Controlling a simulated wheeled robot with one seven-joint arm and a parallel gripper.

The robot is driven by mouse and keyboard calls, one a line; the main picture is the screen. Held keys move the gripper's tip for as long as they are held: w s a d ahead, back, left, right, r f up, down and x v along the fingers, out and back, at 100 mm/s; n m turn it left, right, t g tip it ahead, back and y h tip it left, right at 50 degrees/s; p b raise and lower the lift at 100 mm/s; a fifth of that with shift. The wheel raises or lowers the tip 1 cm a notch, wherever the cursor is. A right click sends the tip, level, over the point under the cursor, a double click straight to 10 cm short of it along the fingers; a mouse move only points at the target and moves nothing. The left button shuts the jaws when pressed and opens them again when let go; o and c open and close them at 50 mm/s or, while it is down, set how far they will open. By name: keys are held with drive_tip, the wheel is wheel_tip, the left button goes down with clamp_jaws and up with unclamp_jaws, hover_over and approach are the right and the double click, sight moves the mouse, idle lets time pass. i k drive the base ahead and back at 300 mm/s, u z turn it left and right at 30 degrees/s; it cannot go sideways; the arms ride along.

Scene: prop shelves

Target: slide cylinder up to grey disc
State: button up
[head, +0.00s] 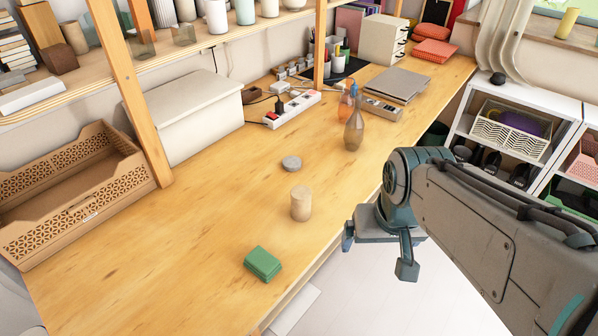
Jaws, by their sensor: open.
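A pale wooden cylinder (301,204) stands upright on the wooden table (190,245), near its front edge. A small grey disc (291,163) lies flat on the table just behind the cylinder, with a gap of bare wood between them. My gripper (377,257) is at the right of the cylinder, out past the table's front edge, over the pale floor. Its two fingers are spread apart and nothing is between them. It touches neither the cylinder nor the disc.
A green block (263,264) lies in front of the cylinder, to its left. A brown glass bottle (354,130) stands back right of the disc. A power strip (292,109) lies behind. A brown crate (75,190) stands at left. The table between cylinder and crate is clear.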

sight(300, 196)
drive_tip(key=z, duration=1.2)
drive_tip(key=i, duration=1.5)
drive_tip(key=u, duration=3.45)
